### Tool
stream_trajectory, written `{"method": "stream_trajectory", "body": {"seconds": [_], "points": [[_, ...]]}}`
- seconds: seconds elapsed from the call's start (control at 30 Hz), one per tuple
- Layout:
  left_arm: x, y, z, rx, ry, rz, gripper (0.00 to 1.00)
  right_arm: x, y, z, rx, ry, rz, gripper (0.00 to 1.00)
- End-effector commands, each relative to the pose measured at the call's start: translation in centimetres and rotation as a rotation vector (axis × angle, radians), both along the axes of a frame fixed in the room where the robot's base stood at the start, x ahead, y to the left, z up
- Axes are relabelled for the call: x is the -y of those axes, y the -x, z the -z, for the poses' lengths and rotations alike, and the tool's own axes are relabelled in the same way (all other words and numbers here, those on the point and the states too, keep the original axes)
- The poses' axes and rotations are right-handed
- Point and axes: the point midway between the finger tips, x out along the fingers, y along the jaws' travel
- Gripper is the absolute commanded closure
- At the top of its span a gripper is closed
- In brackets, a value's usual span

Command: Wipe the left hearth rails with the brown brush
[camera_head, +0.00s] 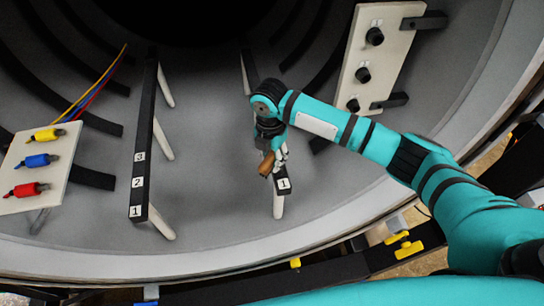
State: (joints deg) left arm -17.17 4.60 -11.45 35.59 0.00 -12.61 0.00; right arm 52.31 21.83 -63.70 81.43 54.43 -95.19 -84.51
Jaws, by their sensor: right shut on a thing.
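The left hearth rail (143,150) is a long dark bar with white labels 3, 2 and 1, standing on pale legs inside the furnace. A second dark rail (247,72) lies to its right; its near end carries a label 1 (284,184), and my right arm hides its middle. My right gripper (277,157) is shut on the brown brush (266,164), just above the near end of this right-hand rail. Only a small brown part of the brush shows; I cannot tell if it touches the rail. My left gripper is not in view.
A pale panel (37,165) with red, blue and yellow connectors stands at the left, with coloured wires behind it. Another pale panel (381,55) with black knobs stands at the upper right. The curved furnace floor (208,170) between the rails is clear. The furnace rim (200,262) crosses the front.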

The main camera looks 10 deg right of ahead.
Motion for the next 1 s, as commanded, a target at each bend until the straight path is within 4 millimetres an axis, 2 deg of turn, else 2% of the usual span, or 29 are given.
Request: {"method": "stream_trajectory", "body": {"seconds": [0.73, 1.0], "points": [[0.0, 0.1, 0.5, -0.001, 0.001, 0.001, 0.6, 0.1, 0.0, 1.2, -0.001, 0.001, -0.001, 1.0], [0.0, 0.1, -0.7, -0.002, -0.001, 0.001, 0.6, 1.9, 0.0, 0.9, -0.001, 0.001, 0.003, 1.0]]}}
